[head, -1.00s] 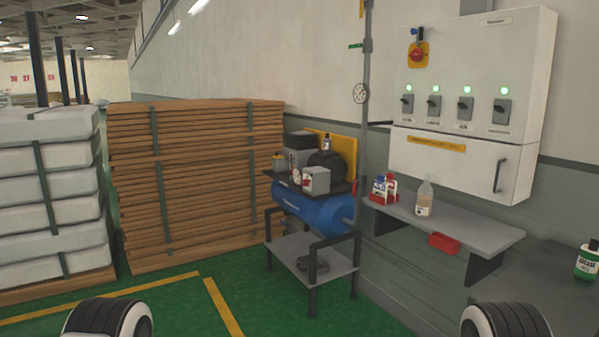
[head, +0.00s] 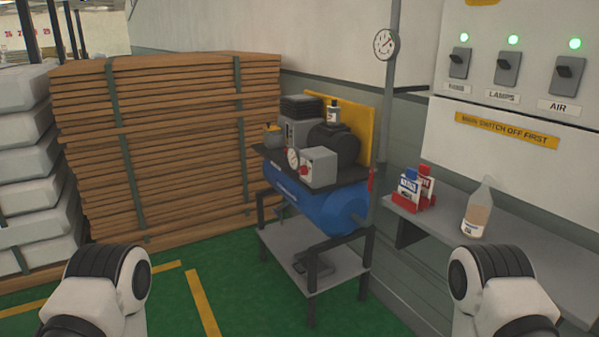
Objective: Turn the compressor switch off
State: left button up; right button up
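The compressor with its blue tank (head: 315,200) stands on a grey stand near the middle of the head view. On its top sits a grey box (head: 319,167) with a small red part on its left side, beside a round gauge (head: 292,158). The wall panel (head: 510,110) at the upper right holds grey switches with green lamps lit above them. The switch labelled AIR (head: 567,74) is rightmost in view; the LAMPS switch (head: 507,68) is left of it. My two arms show at the bottom left and bottom right; both grippers are out of view.
A grey shelf (head: 530,250) below the panel carries a clear bottle (head: 477,208) and small blue-and-white and red-and-white containers (head: 415,188). Stacked boards (head: 190,140) and pale mattresses (head: 25,190) fill the left. Green floor (head: 245,290) is free before the stand.

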aim_at(303, 170)
jog(key=i+j+z, duration=0.15)
jog(key=z, duration=0.3)
jog(key=i+j+z, duration=0.25)
jog(key=z, duration=0.25)
